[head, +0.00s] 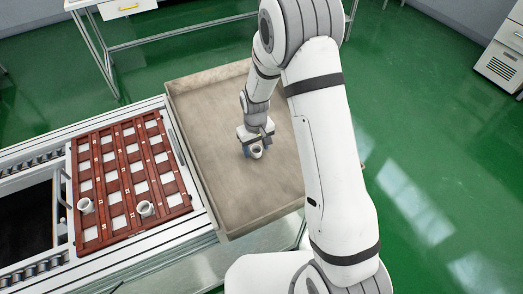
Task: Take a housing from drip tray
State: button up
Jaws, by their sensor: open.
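The drip tray (215,190) is a shallow beige-grey tray with raised walls, standing beside the conveyor. One small white cup-like housing (256,154) stands in it, near the middle. My gripper (255,150) reaches down into the tray right at this housing, with its fingers around or beside it; I cannot tell whether they touch it. My gripper is open. My arm hides the right part of the tray.
A red-brown slotted pallet (130,178) lies on the conveyor (28,160) at the left. Two white housings stand on it, one at the left edge (85,205) and one near the front (146,209). A bench frame stands behind; green floor is clear at the right.

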jog(key=shift+c, duration=0.5)
jog(key=c, duration=0.9)
jog(key=shift+c, duration=0.2)
